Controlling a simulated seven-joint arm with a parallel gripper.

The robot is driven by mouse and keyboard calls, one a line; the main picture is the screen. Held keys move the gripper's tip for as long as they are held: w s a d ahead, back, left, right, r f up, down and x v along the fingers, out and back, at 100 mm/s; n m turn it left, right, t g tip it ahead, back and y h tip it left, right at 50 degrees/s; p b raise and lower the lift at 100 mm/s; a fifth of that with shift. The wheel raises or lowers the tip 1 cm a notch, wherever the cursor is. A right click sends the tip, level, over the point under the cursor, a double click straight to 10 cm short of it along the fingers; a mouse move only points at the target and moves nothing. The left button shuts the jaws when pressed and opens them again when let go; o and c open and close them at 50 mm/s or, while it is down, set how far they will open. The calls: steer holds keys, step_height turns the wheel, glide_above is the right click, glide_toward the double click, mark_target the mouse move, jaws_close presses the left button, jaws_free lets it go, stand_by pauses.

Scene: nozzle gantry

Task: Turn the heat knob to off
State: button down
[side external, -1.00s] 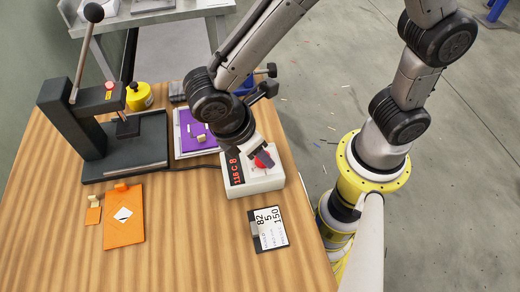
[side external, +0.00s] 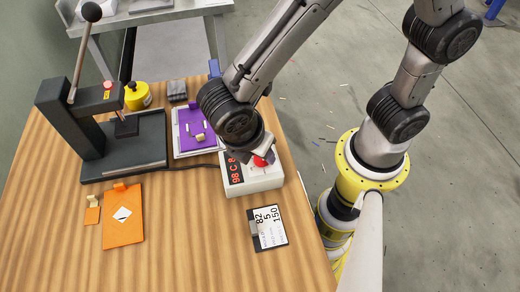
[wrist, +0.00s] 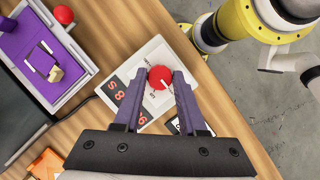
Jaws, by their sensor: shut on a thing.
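The red heat knob (wrist: 159,78) sits on top of the white control box (side external: 254,182), with a white pointer line on it in the wrist view. My gripper (wrist: 159,82) is over the box, its two purple fingers shut on the knob from both sides. In the side view the knob (side external: 262,161) shows only partly below my gripper. The box's dark display (side external: 235,170) shows red characters that look like 98 C.
A black heat press (side external: 115,140) with a raised lever stands at the left. A purple sheet in a light frame (side external: 195,130) lies behind the box. An orange piece (side external: 123,225) and a card reading 82, 5, 150 (side external: 270,228) lie in front. The front wood is mostly clear.

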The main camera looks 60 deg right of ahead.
steer(key=shift+c, duration=2.4)
jaws_free()
steer(key=v, duration=1.4)
steer(key=shift+f, duration=0.1)
